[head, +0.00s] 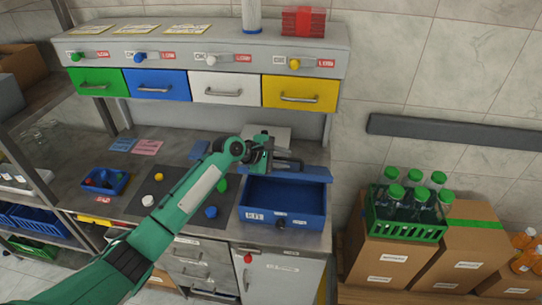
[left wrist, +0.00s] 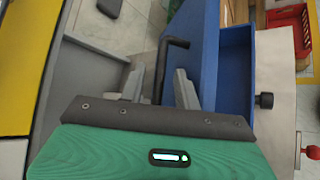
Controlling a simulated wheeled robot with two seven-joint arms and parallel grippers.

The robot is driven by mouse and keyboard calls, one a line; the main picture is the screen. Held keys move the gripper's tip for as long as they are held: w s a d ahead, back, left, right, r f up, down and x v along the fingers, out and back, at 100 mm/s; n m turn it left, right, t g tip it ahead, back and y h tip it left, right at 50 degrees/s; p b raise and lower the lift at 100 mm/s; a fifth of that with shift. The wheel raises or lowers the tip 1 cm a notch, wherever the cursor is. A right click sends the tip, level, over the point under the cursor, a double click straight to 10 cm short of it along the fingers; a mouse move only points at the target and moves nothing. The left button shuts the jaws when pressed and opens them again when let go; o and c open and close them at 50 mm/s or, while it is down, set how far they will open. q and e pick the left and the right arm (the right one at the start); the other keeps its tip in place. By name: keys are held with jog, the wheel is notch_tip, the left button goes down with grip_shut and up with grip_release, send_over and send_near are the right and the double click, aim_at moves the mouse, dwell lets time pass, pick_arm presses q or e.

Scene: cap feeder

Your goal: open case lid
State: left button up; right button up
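The blue case (head: 283,226) stands on the right end of the counter, with a label and a dark knob on its front. Its hollow inside is visible from above. A blue panel, seemingly its lid (head: 312,174), stands along the back edge; it also shows in the left wrist view (left wrist: 203,40), with a bent black handle (left wrist: 176,43). My left gripper (head: 275,160) is behind the case, at the panel. In the left wrist view its fingers (left wrist: 160,84) are apart, with the handle between them; contact is not clear. My right gripper is not in view.
A dark mat (head: 180,222) with several coloured caps and a blue tray (head: 105,190) lie left of the case. Four coloured drawers (head: 300,94) hang above. A green bottle crate (head: 402,226) stands on boxes at the right. My left arm crosses the mat.

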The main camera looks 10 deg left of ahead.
pick_arm(q)
jog(key=b+v, duration=0.3)
jog(key=v, duration=1)
jog(key=shift+a+b, duration=0.2)
jog(key=shift+b, duration=0.2)
jog(key=shift+s+r, duration=0.1)
